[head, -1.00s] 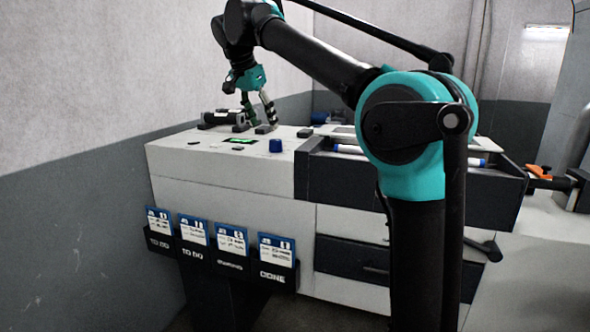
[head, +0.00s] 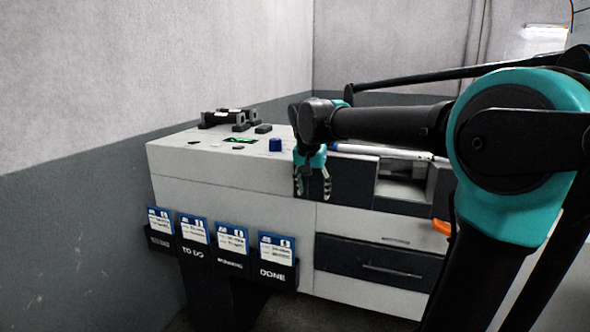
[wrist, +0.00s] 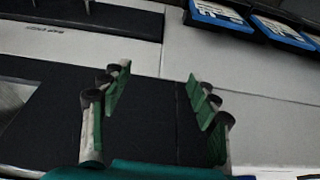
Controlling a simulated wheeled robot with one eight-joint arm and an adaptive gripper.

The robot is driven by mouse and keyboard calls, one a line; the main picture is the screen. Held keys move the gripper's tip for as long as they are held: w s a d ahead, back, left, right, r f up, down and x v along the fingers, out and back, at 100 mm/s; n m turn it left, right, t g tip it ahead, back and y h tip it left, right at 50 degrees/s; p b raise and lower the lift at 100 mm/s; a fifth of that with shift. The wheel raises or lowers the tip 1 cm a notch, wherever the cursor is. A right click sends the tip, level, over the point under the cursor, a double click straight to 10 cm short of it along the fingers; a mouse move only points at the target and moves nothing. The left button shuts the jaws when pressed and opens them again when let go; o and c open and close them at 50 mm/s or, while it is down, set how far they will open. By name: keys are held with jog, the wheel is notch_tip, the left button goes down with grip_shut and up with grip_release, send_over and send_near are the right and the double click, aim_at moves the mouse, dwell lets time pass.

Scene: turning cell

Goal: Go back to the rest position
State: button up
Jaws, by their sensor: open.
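My gripper (head: 313,188) hangs in front of the cabinet's dark front panel in the head view, fingers pointing down. In the wrist view my gripper (wrist: 160,110) shows its two green-padded fingers spread wide apart. Nothing is between them except the dark panel (wrist: 150,115) seen behind. My arm reaches in from the right side of the head view, its forearm nearly level.
The white cabinet (head: 235,188) has a blue cap-like item (head: 275,145) and a black fixture (head: 222,118) on top. Several blue cards sit in dark holders, one labelled DONE (head: 277,272), on its front. A drawer (head: 385,265) is closed.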

jog(key=s+d+f+n, duration=0.1)
jog(key=s+d+f, duration=0.3)
jog(key=s+f, duration=0.3)
jog(key=s+d+f+n, duration=0.2)
jog(key=s+d+f, duration=0.3)
jog(key=f, duration=0.5)
jog(key=s+d+f+n+y, duration=0.1)
jog(key=s+d+f, duration=0.3)
jog(key=s+f, duration=0.5)
jog(key=shift+s+d+t, duration=0.3)
jog(key=shift+s+t, duration=0.1)
jog(key=shift+s, duration=0.05)
